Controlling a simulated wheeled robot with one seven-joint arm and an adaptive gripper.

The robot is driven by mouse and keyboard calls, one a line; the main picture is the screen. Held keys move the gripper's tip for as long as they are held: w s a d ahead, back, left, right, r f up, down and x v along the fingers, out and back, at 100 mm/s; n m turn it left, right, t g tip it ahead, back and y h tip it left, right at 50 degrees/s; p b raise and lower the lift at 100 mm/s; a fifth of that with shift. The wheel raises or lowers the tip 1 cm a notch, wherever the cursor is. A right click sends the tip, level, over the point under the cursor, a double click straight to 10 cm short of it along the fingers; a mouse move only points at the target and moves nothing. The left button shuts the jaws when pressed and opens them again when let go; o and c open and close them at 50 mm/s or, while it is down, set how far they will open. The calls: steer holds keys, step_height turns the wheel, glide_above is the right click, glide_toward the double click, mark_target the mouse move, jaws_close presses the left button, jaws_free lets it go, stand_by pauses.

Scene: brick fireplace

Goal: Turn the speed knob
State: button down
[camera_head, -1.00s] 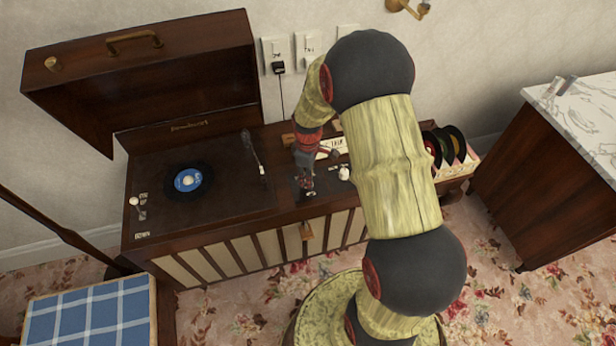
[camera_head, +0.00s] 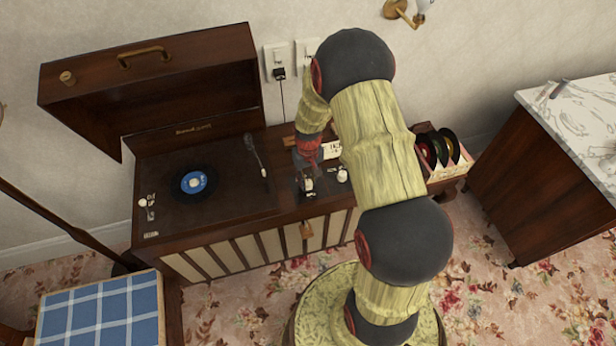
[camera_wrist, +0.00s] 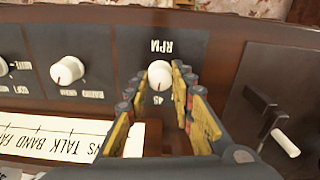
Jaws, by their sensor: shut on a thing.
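The speed knob is a round white knob (camera_wrist: 159,72) on a dark panel, with "RPM" above it and "45" below it in the wrist view. My gripper (camera_wrist: 157,84) is shut on this knob, one finger on each side of it. In the head view my gripper (camera_head: 307,184) is down at the front right of the record player console (camera_head: 225,215); my fingers mostly hide the knob there.
Another white knob with a red mark (camera_wrist: 67,71) sits beside it, near a paper band strip (camera_wrist: 60,135). A lever with a white end (camera_wrist: 285,142) is on the other side. The lid (camera_head: 160,85) is open. A record (camera_head: 193,183) lies on the turntable.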

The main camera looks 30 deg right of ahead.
mark_target(308, 182)
steer(key=m+p, duration=0.1)
steer(key=m, duration=0.3)
steer(key=shift+p, duration=0.35)
steer(key=shift+m+p, duration=0.45)
steer(key=shift+m, duration=1.25)
steer(key=c, duration=1.5)
jaws_free()
steer(key=shift+r, duration=0.1)
step_height(308, 182, up, 12)
